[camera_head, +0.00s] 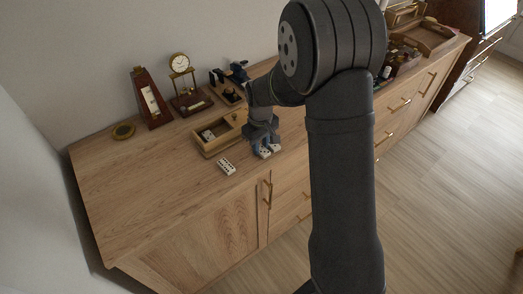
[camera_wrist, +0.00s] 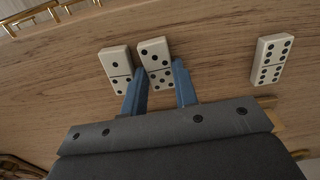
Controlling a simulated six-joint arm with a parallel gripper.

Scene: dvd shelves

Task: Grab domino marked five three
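Three dominoes lie face up on the wooden cabinet top. In the wrist view the middle domino (camera_wrist: 154,55) seems to show three pips on its far half and five on its near half, partly hidden. Contact cannot be told. The head view shows my gripper (camera_head: 262,147) low over the front edge.
Behind the dominoes stands an open wooden box (camera_head: 208,146) with a domino-like piece inside. The cabinet's left top is clear.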

